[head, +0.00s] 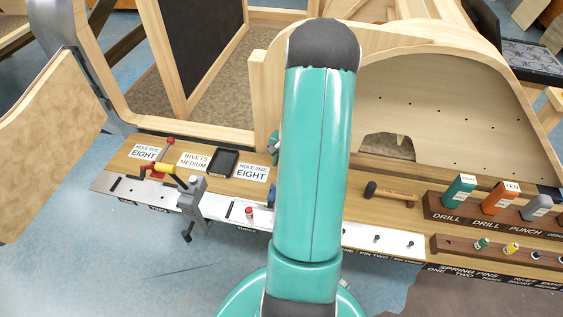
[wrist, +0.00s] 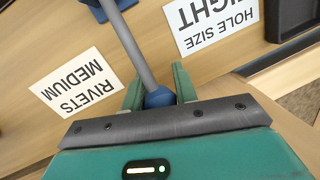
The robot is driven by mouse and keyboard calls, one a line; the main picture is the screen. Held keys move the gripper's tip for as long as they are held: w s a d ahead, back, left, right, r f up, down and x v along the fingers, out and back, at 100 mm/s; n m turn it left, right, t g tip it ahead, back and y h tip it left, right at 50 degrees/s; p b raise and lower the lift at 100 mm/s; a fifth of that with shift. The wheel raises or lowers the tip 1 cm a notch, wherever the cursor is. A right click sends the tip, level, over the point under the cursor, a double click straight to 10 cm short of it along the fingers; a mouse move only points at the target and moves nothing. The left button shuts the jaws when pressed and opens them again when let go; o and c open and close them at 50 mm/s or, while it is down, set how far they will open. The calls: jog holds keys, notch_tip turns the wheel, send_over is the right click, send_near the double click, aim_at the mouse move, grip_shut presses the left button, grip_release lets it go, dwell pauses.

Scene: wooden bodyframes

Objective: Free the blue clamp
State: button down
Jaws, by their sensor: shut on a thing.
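The blue clamp shows in the wrist view as a blue end piece (wrist: 110,8) at the top, a grey bar and a blue lower part (wrist: 160,97). My gripper (wrist: 160,84) has its green fingers on either side of that blue lower part, shut on it. The blue end piece lies over the wooden bench edge. In the head view a small blue part of the clamp (head: 271,194) shows at the bench beside my arm; the rest is hidden behind the arm.
The bench (head: 225,192) carries label cards, a black tray (head: 222,162) and a hammer (head: 388,193). A red and yellow clamp (head: 166,170) stands at its left. A curved wooden frame (head: 450,110) rises behind. Drills (head: 459,190) stand at right.

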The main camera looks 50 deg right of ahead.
jog(key=shift+s+a+f, duration=0.2)
jog(key=shift+s+f, duration=0.05)
jog(key=shift+s, duration=0.25)
jog(key=c, duration=1.1)
grip_release()
jog(key=shift+c, duration=0.2)
jog(key=shift+o, duration=0.2)
jog(key=shift+w+r, duration=0.15)
jog(key=shift+w, duration=0.1)
jog(key=v, duration=1.3)
jog(key=shift+d+r, duration=0.2)
jog(key=shift+r, duration=0.15)
